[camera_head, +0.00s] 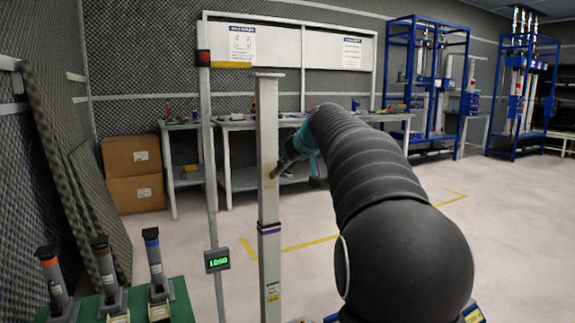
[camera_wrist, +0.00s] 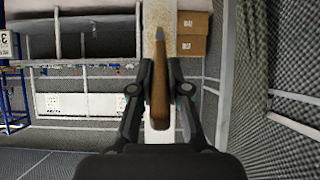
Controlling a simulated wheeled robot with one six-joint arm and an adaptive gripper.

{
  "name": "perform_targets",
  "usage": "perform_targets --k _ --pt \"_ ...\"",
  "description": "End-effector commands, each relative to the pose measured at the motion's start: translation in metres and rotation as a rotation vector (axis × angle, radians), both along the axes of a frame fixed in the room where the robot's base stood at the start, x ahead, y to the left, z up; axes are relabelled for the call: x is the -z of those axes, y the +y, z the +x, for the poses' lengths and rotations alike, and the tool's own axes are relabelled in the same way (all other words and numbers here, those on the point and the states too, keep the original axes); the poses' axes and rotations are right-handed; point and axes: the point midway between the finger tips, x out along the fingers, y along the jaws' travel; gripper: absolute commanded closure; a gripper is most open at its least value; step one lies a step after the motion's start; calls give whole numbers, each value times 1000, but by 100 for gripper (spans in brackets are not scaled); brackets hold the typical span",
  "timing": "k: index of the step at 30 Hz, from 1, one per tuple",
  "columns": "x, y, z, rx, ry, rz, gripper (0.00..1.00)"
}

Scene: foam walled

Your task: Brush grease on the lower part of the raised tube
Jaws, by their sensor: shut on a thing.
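The raised tube (camera_head: 267,120) is a pale upright square post, with a purple band (camera_head: 270,229) where it meets a wider lower section (camera_head: 270,285). A brownish smear (camera_head: 268,185) marks its face at mid-height. In the wrist view the tube (camera_wrist: 157,12) runs behind the brush and is brown-stained near the top. My gripper (camera_wrist: 160,70) is shut on a brush (camera_wrist: 160,100) with a brown wooden handle. In the head view my gripper (camera_head: 287,160) is close to the tube's right side; the bristle end is small, and I cannot tell whether it touches.
A thin post with a red button (camera_head: 203,58) and green display (camera_head: 217,260) stands left of the tube. Several dark-handled tools (camera_head: 154,262) stand on a green surface at lower left. Workbenches (camera_head: 237,125) and cardboard boxes (camera_head: 133,172) are behind. Open floor (camera_head: 510,220) lies right.

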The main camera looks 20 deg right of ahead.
Motion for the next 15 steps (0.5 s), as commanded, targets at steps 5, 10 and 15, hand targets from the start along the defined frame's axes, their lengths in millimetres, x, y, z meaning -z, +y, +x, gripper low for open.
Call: perform_targets --k 5,10,15 --pt "-7 0 0 1 0 1 100" --pt "-15 0 1 1 0 1 100" --pt "-29 0 1 1 -1 1 100"
